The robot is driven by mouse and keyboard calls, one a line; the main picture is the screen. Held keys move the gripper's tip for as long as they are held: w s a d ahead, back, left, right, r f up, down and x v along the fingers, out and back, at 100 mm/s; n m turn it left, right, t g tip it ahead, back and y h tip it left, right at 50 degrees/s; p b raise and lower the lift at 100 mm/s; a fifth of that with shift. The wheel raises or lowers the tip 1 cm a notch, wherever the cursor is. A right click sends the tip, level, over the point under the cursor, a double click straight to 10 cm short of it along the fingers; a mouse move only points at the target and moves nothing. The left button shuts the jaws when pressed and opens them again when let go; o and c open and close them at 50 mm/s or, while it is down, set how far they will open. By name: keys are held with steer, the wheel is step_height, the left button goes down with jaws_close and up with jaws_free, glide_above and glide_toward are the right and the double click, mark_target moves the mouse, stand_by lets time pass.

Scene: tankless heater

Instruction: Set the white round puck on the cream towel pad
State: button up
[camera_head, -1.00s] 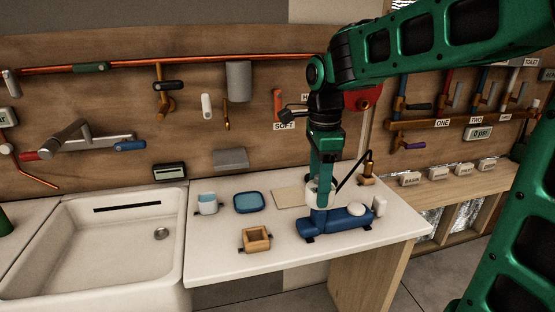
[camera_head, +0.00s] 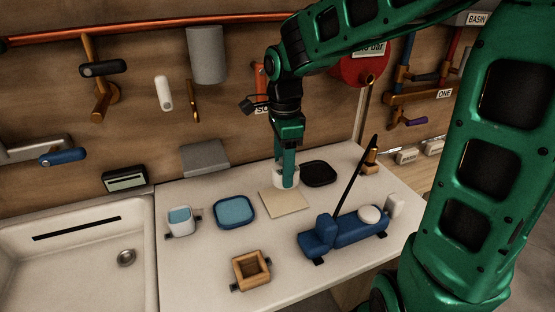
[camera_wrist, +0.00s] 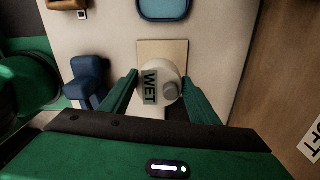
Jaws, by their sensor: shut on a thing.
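My gripper (camera_head: 286,178) (camera_wrist: 160,82) is shut on a white round puck (camera_head: 280,183) (camera_wrist: 148,76), with one green finger on each side in the wrist view. The puck carries a "WET" label and a grey knob there. The cream towel pad (camera_head: 285,206) (camera_wrist: 175,47) lies flat on the white counter. The puck is at the pad's back edge in the head view and overlaps its near edge in the wrist view. I cannot tell whether it touches the pad or the counter.
A blue tool with a white disc (camera_head: 369,214) stands right of the pad. A black dish (camera_head: 320,174) lies close behind, right of the puck. A blue tray (camera_head: 234,212), a white cup (camera_head: 180,222) and a wooden box (camera_head: 251,271) stand to the left and front.

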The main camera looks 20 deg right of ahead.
steer(key=shift+a, duration=0.15)
steer(key=shift+f, duration=3)
steer(key=shift+f, duration=0.4)
steer(key=o, duration=1.3)
step_height(320, 180, up, 11)
steer(key=shift+w+f, duration=0.1)
steer(key=shift+f, duration=0.05)
